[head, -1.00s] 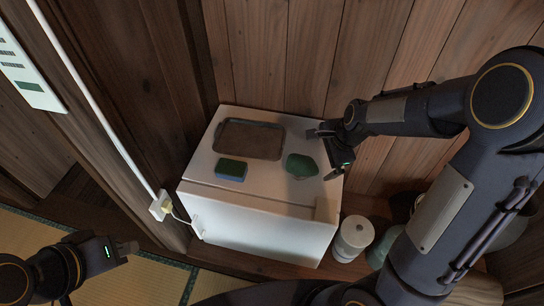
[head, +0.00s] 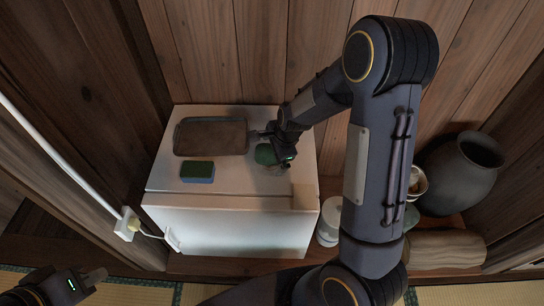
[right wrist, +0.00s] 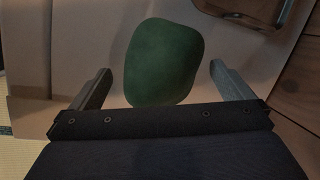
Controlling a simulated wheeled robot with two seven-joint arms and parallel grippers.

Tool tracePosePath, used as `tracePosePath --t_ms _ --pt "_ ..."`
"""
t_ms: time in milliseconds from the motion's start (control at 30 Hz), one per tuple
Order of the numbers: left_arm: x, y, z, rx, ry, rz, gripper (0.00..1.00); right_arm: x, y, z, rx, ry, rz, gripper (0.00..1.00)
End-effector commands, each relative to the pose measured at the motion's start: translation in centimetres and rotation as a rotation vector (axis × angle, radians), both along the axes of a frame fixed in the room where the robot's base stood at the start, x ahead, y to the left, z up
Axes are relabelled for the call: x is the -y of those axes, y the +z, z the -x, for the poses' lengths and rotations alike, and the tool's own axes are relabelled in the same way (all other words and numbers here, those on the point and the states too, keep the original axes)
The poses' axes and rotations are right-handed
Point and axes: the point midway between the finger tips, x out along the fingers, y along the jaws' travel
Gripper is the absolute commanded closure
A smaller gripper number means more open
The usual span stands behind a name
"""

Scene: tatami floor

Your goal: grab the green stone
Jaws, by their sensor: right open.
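The green stone (head: 265,155) lies on top of the white cabinet (head: 230,220), right of its middle, partly hidden by my right gripper in the head view. In the right wrist view the green stone (right wrist: 162,62) is rounded and sits ahead of and partly between the two open fingers. My right gripper (right wrist: 152,82) is open and empty, with a gap on each side of the stone. It also shows in the head view (head: 268,142), over the stone. My left gripper (head: 95,278) is at the lower left, over the floor, away from the cabinet; its jaw opening is unclear.
A brown tray (head: 178,140) lies at the back left of the cabinet top. A green and blue sponge (head: 198,172) lies in front of it. A white canister (head: 329,222) and a dark pot (head: 462,172) stand to the right. Wooden walls close in behind.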

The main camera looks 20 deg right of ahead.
Motion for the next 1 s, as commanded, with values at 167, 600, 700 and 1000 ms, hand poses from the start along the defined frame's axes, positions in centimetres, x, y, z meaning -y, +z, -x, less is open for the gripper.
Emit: tracePosePath --t_ms 167,600,700,1000 --pt "0.0 0.08 -0.01 0.0 0.0 0.0 1.0 -0.01 0.11 0.01 0.0 0.0 0.0 0.09" --pt "0.0 0.08 -0.01 0.0 0.0 0.0 1.0 -0.01 0.13 0.03 0.0 0.001 -0.001 0.67" --pt "0.0 0.11 0.0 0.0 0.0 0.0 1.0 -0.03 0.27 -0.09 0.004 0.001 0.0 0.77" --pt "0.0 0.25 -0.01 0.0 0.0 0.0 1.0 -0.03 0.58 -0.11 0.005 0.001 0.0 0.77"
